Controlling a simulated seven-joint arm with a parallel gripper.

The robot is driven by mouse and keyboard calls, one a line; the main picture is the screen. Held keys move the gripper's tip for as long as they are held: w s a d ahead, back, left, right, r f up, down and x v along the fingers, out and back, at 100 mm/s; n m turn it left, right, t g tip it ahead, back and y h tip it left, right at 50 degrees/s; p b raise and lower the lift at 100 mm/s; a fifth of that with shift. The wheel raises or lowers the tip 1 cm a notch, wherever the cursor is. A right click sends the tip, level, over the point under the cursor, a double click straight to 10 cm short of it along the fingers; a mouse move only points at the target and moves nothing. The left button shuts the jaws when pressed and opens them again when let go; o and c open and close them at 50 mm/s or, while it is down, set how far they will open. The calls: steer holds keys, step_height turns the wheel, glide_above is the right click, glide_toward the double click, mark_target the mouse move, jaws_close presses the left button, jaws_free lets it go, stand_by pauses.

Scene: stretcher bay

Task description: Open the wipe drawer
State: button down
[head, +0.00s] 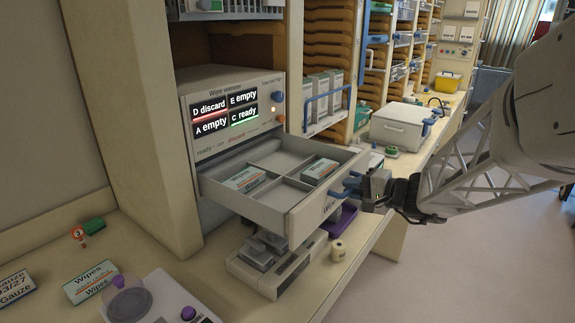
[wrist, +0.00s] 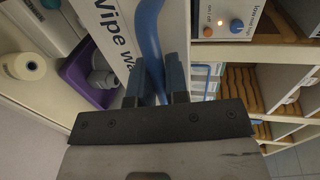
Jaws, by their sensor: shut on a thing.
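The wipe drawer (head: 297,215) stands pulled out from the wipe warmer (head: 230,105) in the head view. Its inside is split into compartments. One wipes pack (head: 244,178) lies in a left compartment and another (head: 320,170) in the far right one. My gripper (head: 362,190) is at the drawer's front, shut on the blue handle (wrist: 150,45), which runs between the fingers in the wrist view. The drawer front with part of its "Wipe wa" label (wrist: 112,30) shows beside it.
Below the drawer are a grey device (head: 270,262), a purple tray (head: 340,218) and a small roll (head: 338,250). A wipes box (head: 90,282) lies on the counter at left. A white lidded box (head: 398,125) stands behind. The floor at right is clear.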

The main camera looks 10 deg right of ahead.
stand_by(0.3)
steer(key=c, duration=1.1)
jaws_free()
steer(key=shift+c, duration=0.2)
steer(key=shift+s+d, duration=0.15)
steer(key=v, duration=0.7)
steer(key=shift+s+d, duration=0.2)
steer(key=shift+a, duration=0.1)
